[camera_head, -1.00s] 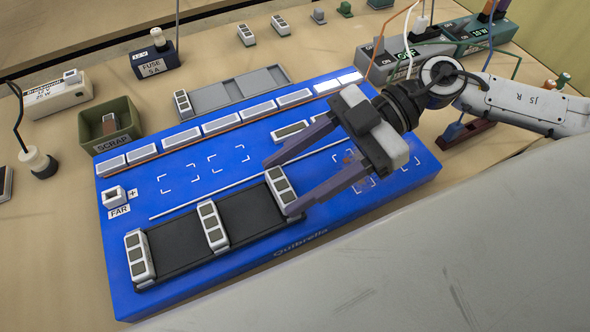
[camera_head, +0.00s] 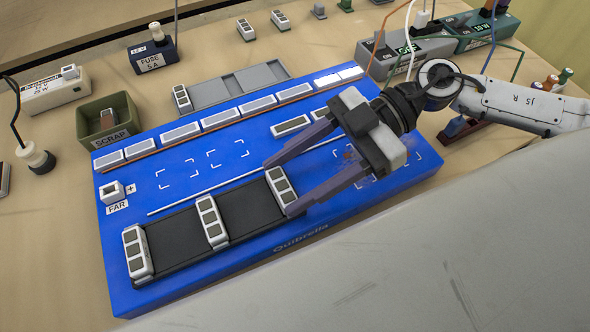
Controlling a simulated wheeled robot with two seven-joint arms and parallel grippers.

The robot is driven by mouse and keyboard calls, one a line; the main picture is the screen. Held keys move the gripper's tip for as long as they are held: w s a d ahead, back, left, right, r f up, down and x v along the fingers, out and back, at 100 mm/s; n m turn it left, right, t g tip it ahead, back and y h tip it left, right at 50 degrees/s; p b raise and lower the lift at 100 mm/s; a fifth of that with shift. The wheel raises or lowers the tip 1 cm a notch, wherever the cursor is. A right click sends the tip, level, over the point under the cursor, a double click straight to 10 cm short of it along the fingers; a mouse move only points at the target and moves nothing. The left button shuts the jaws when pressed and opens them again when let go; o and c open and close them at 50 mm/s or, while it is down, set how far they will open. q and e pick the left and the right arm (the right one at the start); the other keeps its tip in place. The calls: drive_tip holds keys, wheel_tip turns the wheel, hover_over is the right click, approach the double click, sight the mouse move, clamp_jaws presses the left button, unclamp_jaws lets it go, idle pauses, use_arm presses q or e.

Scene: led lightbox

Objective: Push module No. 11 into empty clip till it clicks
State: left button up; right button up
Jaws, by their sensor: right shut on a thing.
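My right gripper (camera_head: 279,188) reaches in from the right over the blue board (camera_head: 180,205). Its two long grey-purple fingers are shut on a white module (camera_head: 281,182) with dark square windows, held between the fingertips at the right end of a black strip (camera_head: 250,211). Two similar modules sit across this strip, one at its middle (camera_head: 212,222) and one at its left end (camera_head: 137,253). No number is readable, so I cannot tell which is No. 11. Another module (camera_head: 291,125) lies flat behind the gripper. I cannot make out an empty clip. My left gripper is not in view.
A row of white modules (camera_head: 220,119) with an orange wire runs along the board's back. A grey tray (camera_head: 236,88), a green scrap bin (camera_head: 108,119) and a fuse box (camera_head: 153,56) stand behind. Grey and green wired boxes (camera_head: 407,52) stand at back right. White corner marks on the board are empty.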

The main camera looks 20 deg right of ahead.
drive_tip(key=shift+f, duration=0.3)
drive_tip(key=o, duration=1.1)
drive_tip(key=shift+o, duration=0.2)
drive_tip(key=shift+p+v, duration=1.15)
drive_tip(key=shift+v, duration=1.8)
drive_tip(key=shift+p+v, duration=0.5)
drive_tip(key=shift+v, duration=0.6)
drive_tip(key=shift+a, duration=0.1)
